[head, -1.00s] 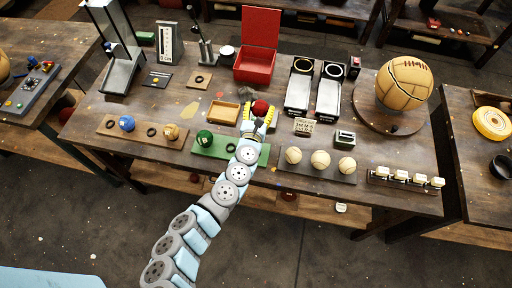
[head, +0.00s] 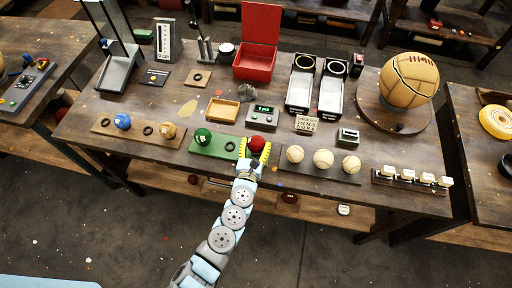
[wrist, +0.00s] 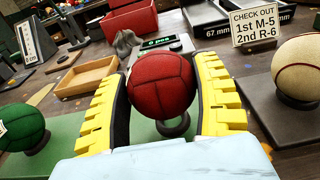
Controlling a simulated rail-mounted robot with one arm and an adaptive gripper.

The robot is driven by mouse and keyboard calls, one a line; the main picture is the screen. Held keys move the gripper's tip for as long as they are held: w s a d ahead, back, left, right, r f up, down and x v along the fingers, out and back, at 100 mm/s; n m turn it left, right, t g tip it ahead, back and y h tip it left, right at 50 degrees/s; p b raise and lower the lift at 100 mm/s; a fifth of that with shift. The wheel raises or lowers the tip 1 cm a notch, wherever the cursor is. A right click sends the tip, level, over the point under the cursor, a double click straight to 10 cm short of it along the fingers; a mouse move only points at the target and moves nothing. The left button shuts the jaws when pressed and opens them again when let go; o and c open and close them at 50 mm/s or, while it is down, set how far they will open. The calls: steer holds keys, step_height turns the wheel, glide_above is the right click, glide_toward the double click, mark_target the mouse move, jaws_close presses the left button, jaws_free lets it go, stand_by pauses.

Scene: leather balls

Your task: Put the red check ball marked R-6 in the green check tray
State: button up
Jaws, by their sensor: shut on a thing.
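The red ball (head: 257,144) is held between the yellow-padded fingers of my gripper (head: 256,152), over the right end of the green tray (head: 221,153). The red ball shows close up in the wrist view (wrist: 161,84), with finger pads on both sides. No R-6 mark is readable on its visible side. A dark ring (wrist: 174,126) shows just beneath the ball; I cannot tell whether they touch. A green ball (head: 202,137) sits at the left end of the green tray.
A scale (head: 262,115) with a lit green display stands behind the green tray. A wooden tray (head: 223,111) is left of it. White balls (head: 323,159) are close on the right. A sign (wrist: 255,24) reads "CHECK OUT 1st M-5 2nd R-6".

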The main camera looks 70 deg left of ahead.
steer(key=shift+f, duration=0.6)
steer(key=o, duration=1.2)
steer(key=shift+f, duration=0.1)
steer(key=shift+r, duration=0.25)
steer(key=shift+s+d, duration=0.25)
steer(key=shift+d, duration=0.25)
steer(key=shift+v, duration=5.4)
steer(key=shift+f, duration=0.15)
